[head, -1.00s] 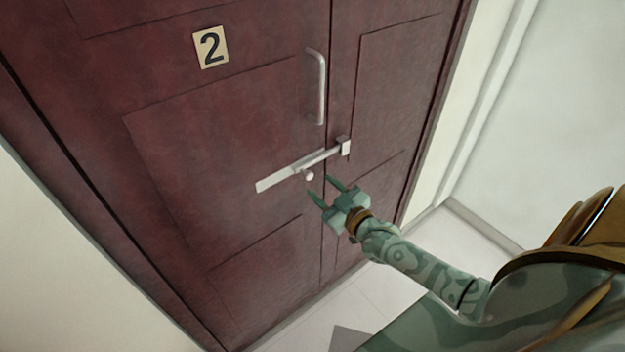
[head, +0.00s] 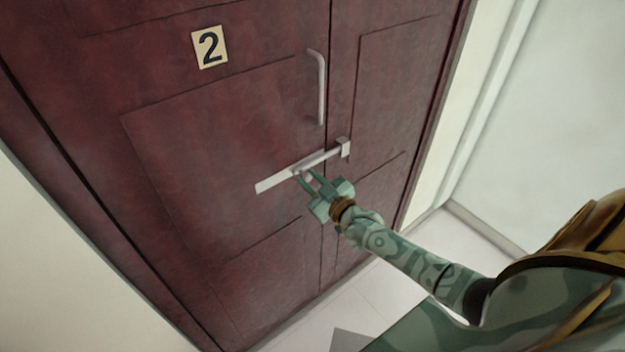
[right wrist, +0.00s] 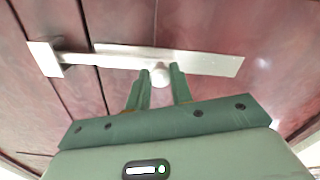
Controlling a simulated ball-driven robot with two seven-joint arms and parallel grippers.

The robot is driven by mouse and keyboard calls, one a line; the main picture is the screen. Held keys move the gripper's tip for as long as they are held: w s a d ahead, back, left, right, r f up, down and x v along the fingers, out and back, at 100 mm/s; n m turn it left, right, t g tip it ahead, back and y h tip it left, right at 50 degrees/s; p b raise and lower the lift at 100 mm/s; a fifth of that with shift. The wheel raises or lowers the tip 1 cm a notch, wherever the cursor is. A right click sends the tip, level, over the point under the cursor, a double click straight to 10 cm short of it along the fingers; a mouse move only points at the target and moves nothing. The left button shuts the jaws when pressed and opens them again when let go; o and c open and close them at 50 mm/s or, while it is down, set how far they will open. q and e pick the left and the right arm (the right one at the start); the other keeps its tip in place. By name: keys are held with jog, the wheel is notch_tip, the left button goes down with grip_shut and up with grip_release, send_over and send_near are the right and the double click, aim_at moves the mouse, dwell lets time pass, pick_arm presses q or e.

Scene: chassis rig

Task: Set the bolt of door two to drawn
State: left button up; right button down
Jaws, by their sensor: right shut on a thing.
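Door two (head: 215,150) is a dark red double door with a number 2 plate (head: 210,47). A pale metal bolt (head: 275,181) on a long plate lies across the seam. The right end of the bolt reaches the keeper (head: 344,147) on the right leaf; the keeper also shows at the left in the right wrist view (right wrist: 44,59). My right gripper (head: 304,176) is at the bolt, its fingers on either side of the round knob (right wrist: 160,74), shut on it. The fingers partly hide the knob in the head view. My left gripper is not in view.
A vertical pull handle (head: 319,88) stands on the left leaf above the bolt, near the seam. A pale wall (head: 480,95) is to the right of the door. The pale floor (head: 365,300) below looks mostly clear.

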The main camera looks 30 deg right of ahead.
jog(key=a+p, duration=0.2)
jog(key=a, duration=0.6)
jog(key=shift+s+a+p, duration=0.25)
jog(key=shift+s+p, duration=0.05)
jog(key=shift+s, duration=0.05)
jog(key=c, duration=1.2)
grip_release()
jog(key=shift+a, duration=0.1)
jog(key=shift+c, duration=0.2)
jog(key=s+d+p, duration=0.1)
jog(key=s, duration=1.5)
jog(key=shift+s, duration=0.15)
